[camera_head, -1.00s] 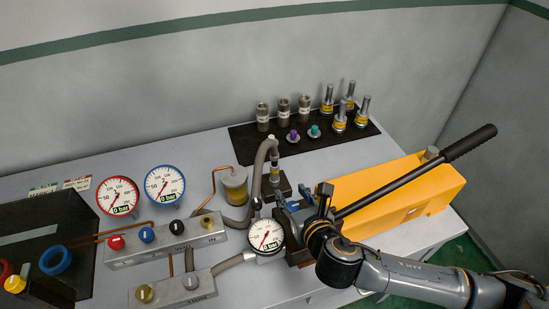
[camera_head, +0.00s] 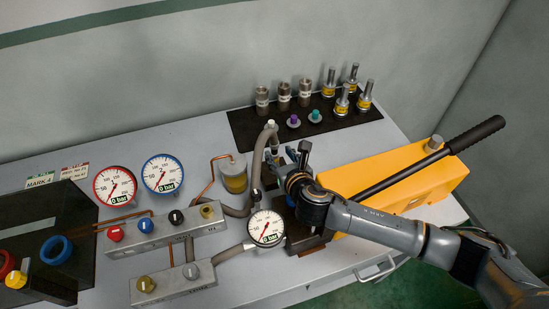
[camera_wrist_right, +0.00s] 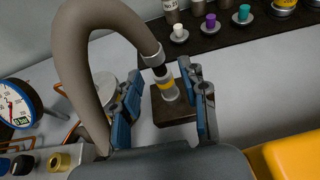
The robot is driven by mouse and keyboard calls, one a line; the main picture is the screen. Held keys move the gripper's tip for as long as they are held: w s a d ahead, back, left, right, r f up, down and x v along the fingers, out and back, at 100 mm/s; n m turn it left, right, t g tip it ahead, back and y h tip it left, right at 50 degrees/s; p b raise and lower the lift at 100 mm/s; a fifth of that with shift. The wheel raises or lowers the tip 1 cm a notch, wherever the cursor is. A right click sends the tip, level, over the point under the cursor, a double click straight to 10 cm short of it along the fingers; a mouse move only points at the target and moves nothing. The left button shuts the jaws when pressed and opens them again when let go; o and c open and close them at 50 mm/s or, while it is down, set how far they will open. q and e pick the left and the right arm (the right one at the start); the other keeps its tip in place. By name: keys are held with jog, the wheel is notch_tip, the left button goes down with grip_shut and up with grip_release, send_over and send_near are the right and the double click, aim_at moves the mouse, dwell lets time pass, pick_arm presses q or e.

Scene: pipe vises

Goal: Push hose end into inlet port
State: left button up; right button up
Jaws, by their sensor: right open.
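The grey hose (camera_wrist_right: 95,50) arches over and comes down to a metal hose end (camera_wrist_right: 153,56) in the right wrist view. Below it a yellow-banded metal fitting (camera_wrist_right: 167,88) stands upright on a dark block (camera_wrist_right: 175,112). I cannot tell how deep the hose end sits in the fitting, which I take to be the inlet port. My right gripper (camera_wrist_right: 165,75) is open, its blue fingers on either side of the fitting and apart from it. In the head view the right gripper (camera_head: 285,163) largely hides this area, with the hose (camera_head: 259,155) just left. My left gripper is not in view.
A yellow hand pump (camera_head: 390,180) with a black-gripped lever (camera_head: 475,135) stands right. A gauge (camera_head: 266,228) and valve manifold (camera_head: 165,228) are left and in front. A black mat (camera_head: 250,130) with several fittings lies behind.

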aim_at(276, 150)
jog(key=shift+p+x, duration=0.5)
jog(key=shift+x, duration=1.8)
jog(key=shift+a+r, duration=0.1)
grip_shut()
